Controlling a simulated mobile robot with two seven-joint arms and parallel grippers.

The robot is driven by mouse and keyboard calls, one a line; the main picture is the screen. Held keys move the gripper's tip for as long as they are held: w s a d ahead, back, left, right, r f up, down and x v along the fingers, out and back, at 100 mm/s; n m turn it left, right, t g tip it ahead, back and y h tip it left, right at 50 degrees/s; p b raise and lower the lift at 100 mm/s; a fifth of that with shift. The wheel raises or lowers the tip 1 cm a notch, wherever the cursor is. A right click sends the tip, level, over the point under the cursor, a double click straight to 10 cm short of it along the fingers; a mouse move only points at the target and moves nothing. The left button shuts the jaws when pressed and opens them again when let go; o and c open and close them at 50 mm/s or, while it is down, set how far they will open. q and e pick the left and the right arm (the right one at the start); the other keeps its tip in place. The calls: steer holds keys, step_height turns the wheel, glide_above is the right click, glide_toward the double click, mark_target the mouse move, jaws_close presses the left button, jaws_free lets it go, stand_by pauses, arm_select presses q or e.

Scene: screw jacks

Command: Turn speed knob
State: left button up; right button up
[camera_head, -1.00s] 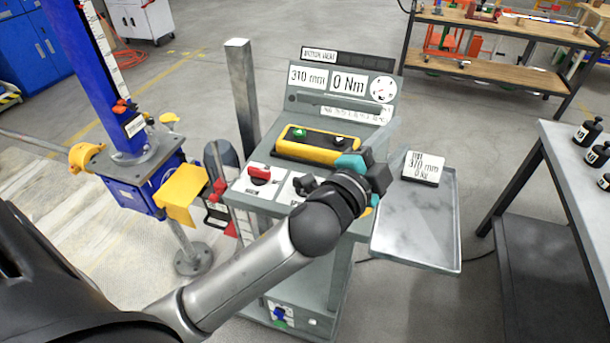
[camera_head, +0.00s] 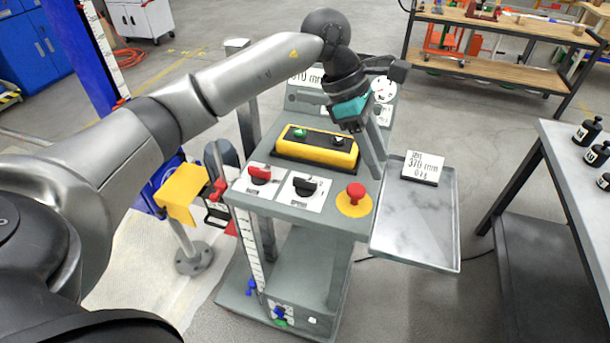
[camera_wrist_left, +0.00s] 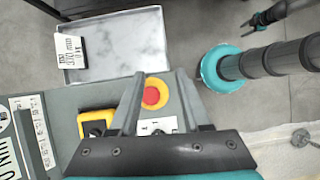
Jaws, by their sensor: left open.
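The control panel (camera_head: 330,215) has a black knob (camera_head: 305,186) and a red knob (camera_head: 260,174), each on a white label plate too small to read. I cannot tell from the labels which is the speed knob. My left gripper (camera_head: 378,158) is above the panel's right part, beyond the black knob and the red mushroom button (camera_head: 355,194). In the left wrist view its fingers (camera_wrist_left: 158,84) are open and empty, with the red button (camera_wrist_left: 152,96) showing between them. Part of a white plate (camera_wrist_left: 160,126) shows there too.
A yellow button box (camera_head: 316,148) sits behind the knobs. A metal tray (camera_head: 415,225) with a display block (camera_head: 423,168) adjoins the panel's right side. A blue screw jack (camera_head: 90,60) stands left. A dark arm link with a teal ring (camera_wrist_left: 222,70) shows in the wrist view.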

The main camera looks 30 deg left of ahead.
mark_target(305, 180)
arm_select(q)
steer(key=a+r+g+y, duration=0.1)
steer(key=a+y, duration=0.2)
steer(key=a, duration=0.4)
steer(key=a+r+y, duration=0.2)
steer(key=a+y, duration=0.1)
steer(key=a, duration=0.4)
steer(key=shift+n, duration=0.3)
steer(key=f, duration=1.5)
steer(key=shift+s+d+f, duration=0.1)
steer(key=shift+s+f, duration=0.05)
steer(key=shift+s, duration=0.1)
steer(key=shift+c, duration=0.2)
jaws_close()
